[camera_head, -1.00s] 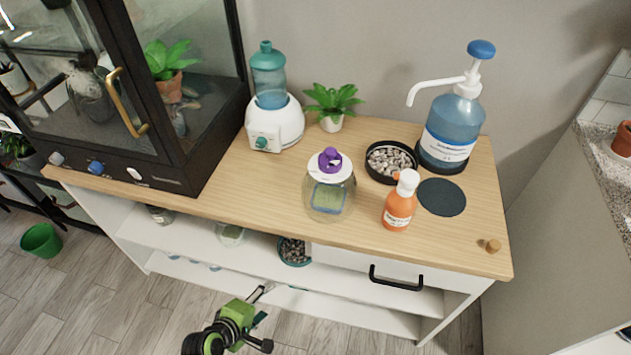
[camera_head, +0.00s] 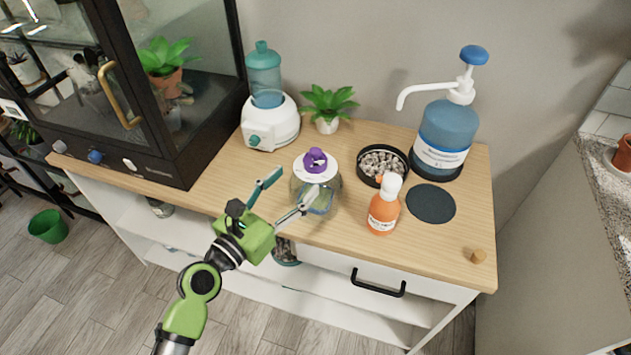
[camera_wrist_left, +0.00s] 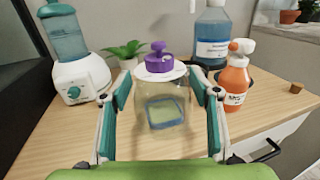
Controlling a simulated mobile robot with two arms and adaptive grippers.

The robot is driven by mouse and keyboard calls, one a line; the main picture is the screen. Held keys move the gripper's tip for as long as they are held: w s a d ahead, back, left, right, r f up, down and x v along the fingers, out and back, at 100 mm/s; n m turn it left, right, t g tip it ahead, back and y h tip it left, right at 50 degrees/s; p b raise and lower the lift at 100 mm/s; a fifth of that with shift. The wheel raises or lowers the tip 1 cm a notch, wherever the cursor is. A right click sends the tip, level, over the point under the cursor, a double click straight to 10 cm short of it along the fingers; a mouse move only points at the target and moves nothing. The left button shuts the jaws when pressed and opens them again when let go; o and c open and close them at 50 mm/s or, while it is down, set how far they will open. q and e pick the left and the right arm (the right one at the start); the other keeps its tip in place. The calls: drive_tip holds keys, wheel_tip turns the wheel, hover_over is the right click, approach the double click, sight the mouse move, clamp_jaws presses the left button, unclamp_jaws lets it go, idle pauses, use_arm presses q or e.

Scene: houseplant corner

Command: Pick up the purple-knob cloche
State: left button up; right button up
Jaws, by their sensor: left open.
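The purple-knob cloche (camera_head: 313,163) is a clear glass jar shape with a white top and a purple knob. It stands upright on the wooden tabletop, left of the orange bottle. In the left wrist view the cloche (camera_wrist_left: 160,98) shows a greenish block seen through its glass. My left gripper (camera_head: 290,193) is open, in front of the cloche and pointing at it. In the left wrist view its fingers (camera_wrist_left: 162,92) appear on either side of the cloche, with nothing gripped. Whether they touch the glass I cannot tell. My right gripper is out of view.
An orange pump bottle (camera_head: 383,212) stands close right of the cloche. Behind are a black dish of pebbles (camera_head: 362,180), a potted plant (camera_head: 327,105) and a large blue dispenser (camera_head: 443,138). A white-based humidifier (camera_head: 268,130) stands left, beside a dark glass cabinet (camera_head: 170,165).

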sight(314, 159)
use_arm(q)
drive_tip(key=x, duration=0.3)
drive_tip(key=shift+w+d, duration=0.15)
drive_tip(key=shift+w, duration=0.1)
drive_tip(key=shift+p+x, duration=0.3)
drive_tip(key=shift+x, duration=2.45)
drive_tip(key=shift+r, duration=0.2)
clamp_jaws()
drive_tip(key=shift+r, duration=0.15)
